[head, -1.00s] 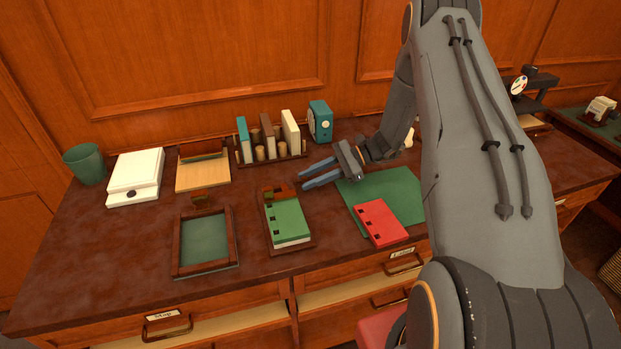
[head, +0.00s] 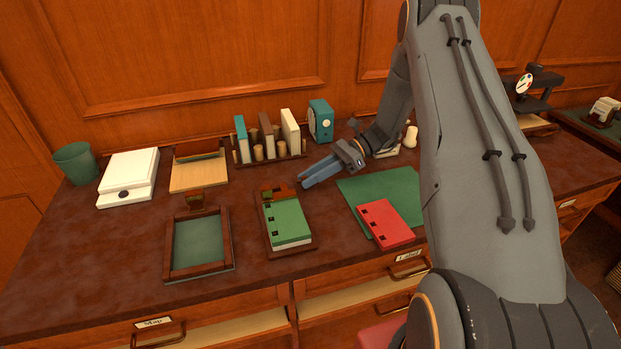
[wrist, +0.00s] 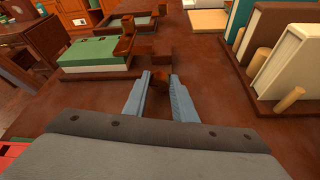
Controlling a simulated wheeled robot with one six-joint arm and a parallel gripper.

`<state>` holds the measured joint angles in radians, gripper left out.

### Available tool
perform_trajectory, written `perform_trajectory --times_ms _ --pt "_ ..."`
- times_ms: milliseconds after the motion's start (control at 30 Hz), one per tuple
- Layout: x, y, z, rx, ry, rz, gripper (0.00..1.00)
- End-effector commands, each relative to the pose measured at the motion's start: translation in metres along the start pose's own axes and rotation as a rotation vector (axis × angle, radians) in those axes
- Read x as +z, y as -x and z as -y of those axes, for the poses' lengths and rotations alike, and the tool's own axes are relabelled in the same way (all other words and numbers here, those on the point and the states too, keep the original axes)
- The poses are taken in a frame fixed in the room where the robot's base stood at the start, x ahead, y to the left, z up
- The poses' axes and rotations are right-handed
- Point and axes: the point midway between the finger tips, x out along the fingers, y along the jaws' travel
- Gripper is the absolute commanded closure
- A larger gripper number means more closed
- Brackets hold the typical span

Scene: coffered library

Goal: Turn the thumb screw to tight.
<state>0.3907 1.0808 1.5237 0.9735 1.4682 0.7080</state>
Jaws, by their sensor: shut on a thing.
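My gripper (head: 304,181) is low over the desk, its two blue fingers pointing left toward the wooden block (head: 277,190) at the back end of the green-book holder. In the wrist view my gripper (wrist: 159,78) is shut on a small brown piece, which I take for the thumb screw (wrist: 157,86). Most of it is hidden between the fingers, so its turned angle cannot be read. The wooden block (wrist: 127,45) stands just beyond the fingertips. The green book (head: 287,222) lies in its holder in front of that block.
A rack of upright books (head: 290,133) stands behind my gripper; it is close on the right in the wrist view (wrist: 290,60). A red book (head: 385,222) lies on a green mat (head: 400,183) to the right. A wooden-framed tray (head: 200,270) is at left.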

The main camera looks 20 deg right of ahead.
Motion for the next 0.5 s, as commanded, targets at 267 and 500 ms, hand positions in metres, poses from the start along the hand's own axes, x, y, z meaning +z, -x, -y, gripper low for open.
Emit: perform_trajectory --times_ms 267,500 --pt "0.0003 0.0004 0.0002 -0.001 0.001 0.0 0.57" --pt "-0.0002 0.0033 0.0006 -0.002 0.002 0.0 0.57"
